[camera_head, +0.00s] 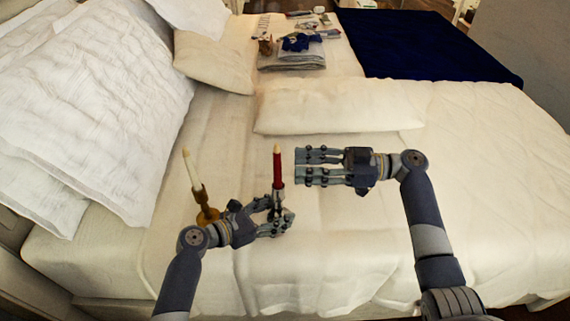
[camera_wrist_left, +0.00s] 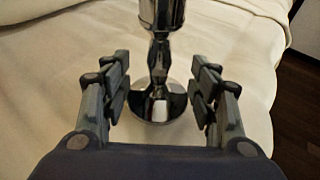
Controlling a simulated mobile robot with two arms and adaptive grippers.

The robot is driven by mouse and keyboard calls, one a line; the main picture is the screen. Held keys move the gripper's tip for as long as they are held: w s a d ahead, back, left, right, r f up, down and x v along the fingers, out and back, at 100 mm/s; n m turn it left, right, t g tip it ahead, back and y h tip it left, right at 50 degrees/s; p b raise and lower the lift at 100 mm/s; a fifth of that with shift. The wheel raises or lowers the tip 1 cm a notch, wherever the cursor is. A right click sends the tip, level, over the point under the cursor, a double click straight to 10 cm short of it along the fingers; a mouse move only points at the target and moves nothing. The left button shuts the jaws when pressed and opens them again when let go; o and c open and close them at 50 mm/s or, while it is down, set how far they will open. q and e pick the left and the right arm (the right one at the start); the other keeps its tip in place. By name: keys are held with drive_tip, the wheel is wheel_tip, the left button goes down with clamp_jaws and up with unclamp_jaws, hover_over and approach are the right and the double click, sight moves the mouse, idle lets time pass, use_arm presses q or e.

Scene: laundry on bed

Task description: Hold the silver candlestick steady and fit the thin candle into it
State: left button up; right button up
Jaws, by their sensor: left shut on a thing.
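The silver candlestick (camera_head: 278,194) stands upright near the bed's front edge; its shiny stem and round base (camera_wrist_left: 157,102) fill the middle of the left wrist view. My left gripper (camera_head: 275,218) is shut on it, with fingers on both sides of the stem (camera_wrist_left: 160,88). A red candle (camera_head: 278,170) with a pale tip stands upright at the candlestick's top; how deep it sits cannot be told. My right gripper (camera_head: 299,166) is open and empty, just right of the red candle, its fingers pointing left toward it.
A brass candlestick (camera_head: 203,205) with a leaning cream candle (camera_head: 190,168) stands to the left, close behind my left arm. Pillows (camera_head: 340,108) lie behind and at left. Folded cloth (camera_head: 292,60) lies farther back. The bedspread (camera_head: 480,200) at right is clear.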

use_arm(q)
drive_tip(key=shift+s+a+f, duration=0.1)
drive_tip(key=shift+s+f, duration=0.05)
drive_tip(key=shift+f, duration=0.25)
use_arm(e)
drive_tip(key=d, duration=0.5)
drive_tip(key=shift+s, duration=0.2)
use_arm(q)
drive_tip(key=o, duration=0.9)
drive_tip(key=shift+r, duration=0.1)
use_arm(e)
drive_tip(key=shift+w, duration=0.1)
use_arm(q)
drive_tip(key=shift+r, duration=0.15)
